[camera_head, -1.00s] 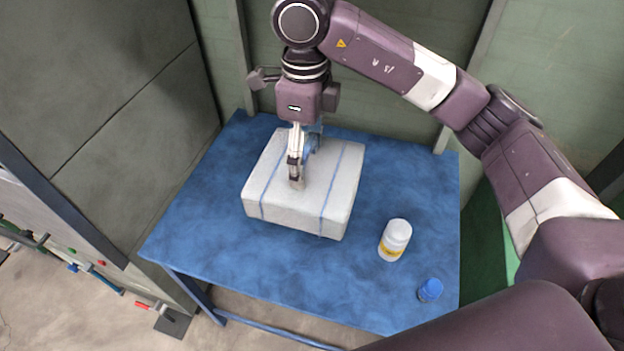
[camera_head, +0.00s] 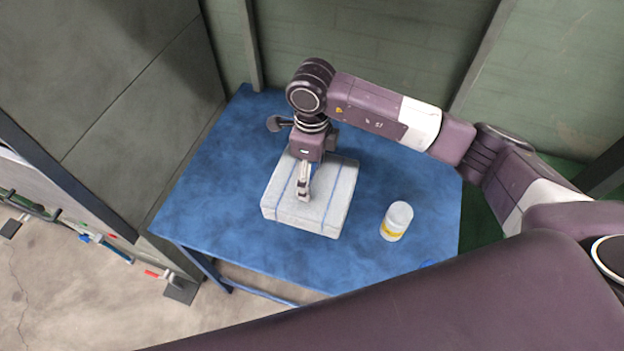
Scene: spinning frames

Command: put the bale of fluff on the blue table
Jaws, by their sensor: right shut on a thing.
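The bale of fluff (camera_head: 332,205) is a pale grey-white block with blue straps. It appears to rest on the blue table (camera_head: 215,215), around the middle of the top; I cannot tell whether a small gap is under it. My right gripper (camera_head: 303,197) points down onto the bale's upper face and is shut on it. The fingertips are partly hidden against the bale. My left gripper is not in view.
A blue object (camera_head: 427,264) barely shows behind my arm. The table's left part is clear. Green walls stand behind.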

